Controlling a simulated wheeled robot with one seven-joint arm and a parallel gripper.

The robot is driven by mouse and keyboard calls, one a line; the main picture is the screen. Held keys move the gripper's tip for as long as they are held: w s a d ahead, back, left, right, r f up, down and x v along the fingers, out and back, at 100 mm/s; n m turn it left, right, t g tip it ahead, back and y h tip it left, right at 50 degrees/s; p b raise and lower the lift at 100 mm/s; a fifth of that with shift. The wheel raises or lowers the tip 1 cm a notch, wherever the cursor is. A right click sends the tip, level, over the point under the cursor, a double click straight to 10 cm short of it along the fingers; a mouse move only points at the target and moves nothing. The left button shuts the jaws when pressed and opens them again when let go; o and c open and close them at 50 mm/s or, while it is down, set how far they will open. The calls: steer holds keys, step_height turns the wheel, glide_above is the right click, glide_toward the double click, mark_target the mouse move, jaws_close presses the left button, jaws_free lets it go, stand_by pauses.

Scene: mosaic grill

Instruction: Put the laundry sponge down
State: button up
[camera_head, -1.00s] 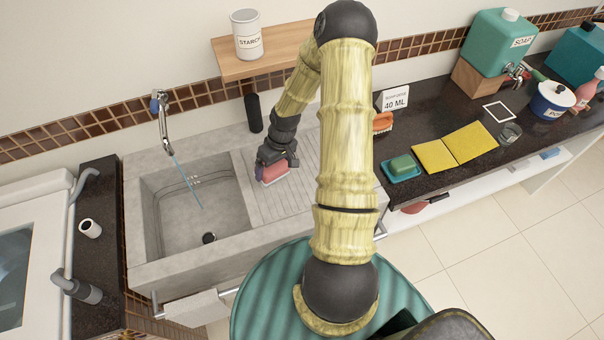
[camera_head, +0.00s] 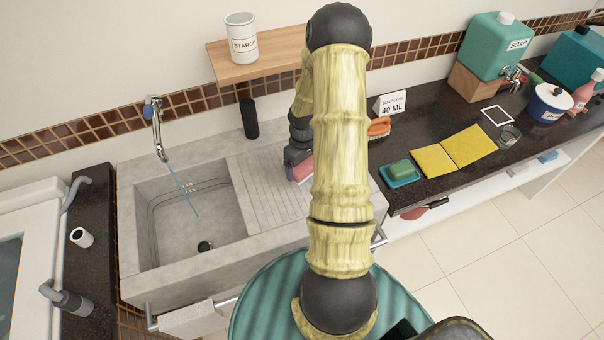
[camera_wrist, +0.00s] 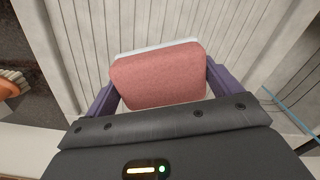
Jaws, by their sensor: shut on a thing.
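The laundry sponge (camera_wrist: 158,76) is a pink block with a pale layer along its far edge. It fills the space between the two purple fingers of my gripper (camera_wrist: 160,88) in the wrist view. The gripper is shut on it. The ribbed grey drainboard (camera_wrist: 240,32) lies under the sponge; I cannot tell whether they touch. In the head view the sponge (camera_head: 299,170) shows only partly beside my arm, over the drainboard (camera_head: 262,190) right of the sink basin. My arm hides most of the gripper there.
Water runs from the faucet (camera_head: 158,135) into the sink basin (camera_head: 195,225). A black cylinder (camera_head: 249,118) stands behind the drainboard. On the dark counter at right are an orange brush (camera_head: 379,127), a green sponge on a teal dish (camera_head: 400,170) and yellow cloths (camera_head: 455,152).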

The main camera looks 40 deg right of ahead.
mark_target(303, 163)
steer(key=shift+f, duration=0.7)
steer(key=shift+f+p, duration=0.6)
steer(key=shift+f, duration=1.5)
steer(key=shift+f, duration=0.15)
steer(key=o, duration=0.6)
step_height(303, 163, up, 12)
steer(key=b, duration=0.3)
steer(key=shift+r, duration=0.2)
